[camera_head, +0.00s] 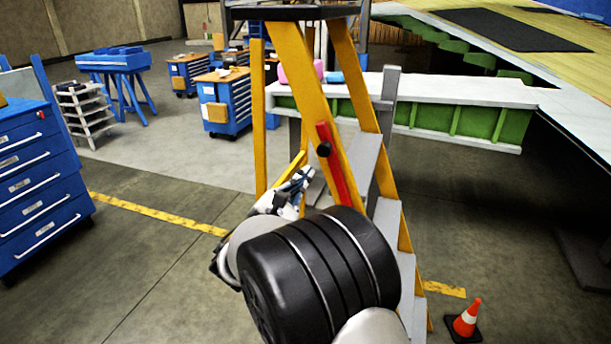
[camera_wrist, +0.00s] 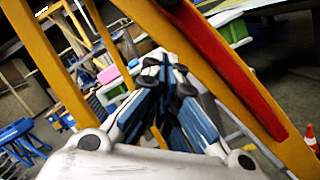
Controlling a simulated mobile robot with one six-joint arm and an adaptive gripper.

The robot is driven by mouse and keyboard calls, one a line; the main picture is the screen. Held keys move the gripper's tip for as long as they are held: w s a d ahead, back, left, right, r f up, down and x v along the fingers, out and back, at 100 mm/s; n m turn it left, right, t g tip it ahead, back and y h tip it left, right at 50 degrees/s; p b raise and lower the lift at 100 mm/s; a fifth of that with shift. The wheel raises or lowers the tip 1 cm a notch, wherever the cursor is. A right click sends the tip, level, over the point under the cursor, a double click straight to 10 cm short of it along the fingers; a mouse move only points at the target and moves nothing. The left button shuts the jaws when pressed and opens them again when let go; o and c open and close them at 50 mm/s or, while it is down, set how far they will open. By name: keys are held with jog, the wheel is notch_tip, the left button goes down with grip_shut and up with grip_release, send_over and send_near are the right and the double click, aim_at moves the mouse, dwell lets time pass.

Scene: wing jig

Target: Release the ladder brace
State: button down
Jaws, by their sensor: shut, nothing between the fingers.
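A yellow stepladder (camera_head: 305,75) stands in the middle of the head view. A red bar (camera_head: 340,172), which looks like the ladder brace, lies along its near leg, with a black knob (camera_head: 323,150) near the bar's upper end. In the wrist view the red bar (camera_wrist: 232,70) runs diagonally along the yellow rail, right of the fingers. My gripper (camera_head: 304,174) is shut and empty, just left of and below the bar in the head view. Its fingertips (camera_wrist: 160,62) meet in the wrist view and appear apart from the bar. My arm hides the ladder's lower part.
A white and green wing structure (camera_head: 455,92) reaches behind the ladder on the right. An orange cone (camera_head: 467,317) stands at the lower right. A blue drawer cabinet (camera_head: 35,170) is at the left. Open floor lies between the cabinet and ladder.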

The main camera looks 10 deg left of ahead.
jog(key=p+v, duration=0.1)
jog(key=v, duration=0.9)
jog(key=shift+p, duration=0.4)
jog(key=shift+a+r, duration=0.1)
jog(key=shift+r, duration=0.05)
jog(key=s+d+r+m+g+h, duration=0.25)
jog(key=d+m+g, duration=0.35)
jog(key=d, duration=0.9)
jog(key=s+d+r+m+g+h, duration=0.1)
jog(key=s+d+m+g+h, duration=0.3)
jog(key=d, duration=1.1)
jog(key=s+d+f+m+g+y, duration=0.35)
jog(key=s+d+m+g, duration=0.35)
jog(key=s+d, duration=0.3)
jog(key=s+a+m+t+y, duration=0.1)
jog(key=s+a+m+y, duration=0.2)
jog(key=s+m+y, duration=0.1)
jog(key=s+a+f+m+t+y, duration=0.1)
jog(key=s+a+m+y, duration=0.2)
jog(key=s, duration=0.4)
jog(key=shift+s+a+m+y, duration=0.2)
jog(key=shift+s+m+y, duration=0.15)
jog(key=shift+m, duration=0.25)
